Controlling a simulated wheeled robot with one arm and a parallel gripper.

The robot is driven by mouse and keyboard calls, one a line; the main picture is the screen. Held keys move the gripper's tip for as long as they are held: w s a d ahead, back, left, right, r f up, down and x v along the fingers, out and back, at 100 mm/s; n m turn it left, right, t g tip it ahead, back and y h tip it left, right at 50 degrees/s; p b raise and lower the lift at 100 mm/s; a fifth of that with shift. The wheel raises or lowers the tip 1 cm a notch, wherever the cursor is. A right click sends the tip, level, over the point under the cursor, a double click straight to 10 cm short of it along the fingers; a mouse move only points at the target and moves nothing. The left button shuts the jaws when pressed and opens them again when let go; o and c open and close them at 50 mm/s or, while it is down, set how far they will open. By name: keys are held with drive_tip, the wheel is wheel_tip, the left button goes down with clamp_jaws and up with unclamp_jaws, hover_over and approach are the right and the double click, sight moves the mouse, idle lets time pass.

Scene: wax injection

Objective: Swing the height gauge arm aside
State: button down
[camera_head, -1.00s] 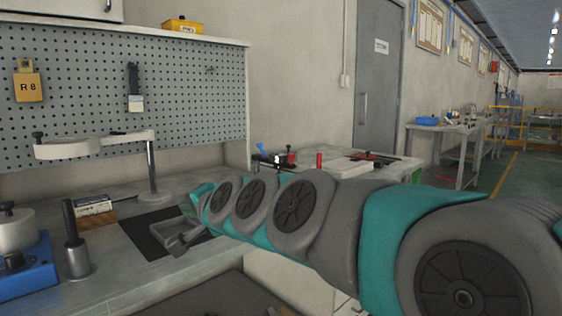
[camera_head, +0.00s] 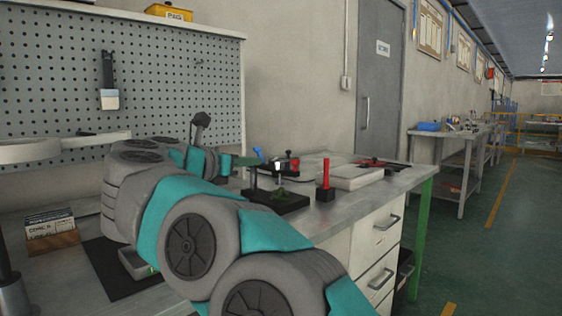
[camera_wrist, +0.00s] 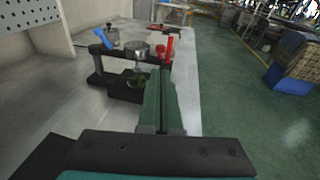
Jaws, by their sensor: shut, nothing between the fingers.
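The height gauge stands on the bench at the right of the head view, with a black base (camera_head: 277,203) and a dark horizontal arm (camera_head: 272,163) above it. In the wrist view, this arm (camera_wrist: 116,52) reaches across above the base (camera_wrist: 112,86), with a silver cylinder (camera_wrist: 138,50) at it. A greenish piece (camera_wrist: 134,84) sits on the base. My gripper (camera_wrist: 164,72) is shut and empty, its fingers just right of the base. Contact with the arm cannot be told. In the head view, my gripper (camera_head: 248,161) points right towards the gauge.
At the left, a pale swing arm (camera_head: 28,151) and a card box (camera_head: 52,236) stand in front of the pegboard (camera_head: 175,75).

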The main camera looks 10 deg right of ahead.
sight(293, 162)
drive_tip(key=x, duration=0.4)
drive_tip(key=p+x, duration=0.1)
drive_tip(key=x, duration=0.4)
drive_tip(key=p+x, duration=0.1)
drive_tip(key=x, duration=0.4)
drive_tip(key=shift+w+d+f, duration=0.1)
drive_tip(key=shift+w+f, duration=0.05)
drive_tip(key=shift+f, duration=0.3)
drive_tip(key=shift+d, duration=0.1)
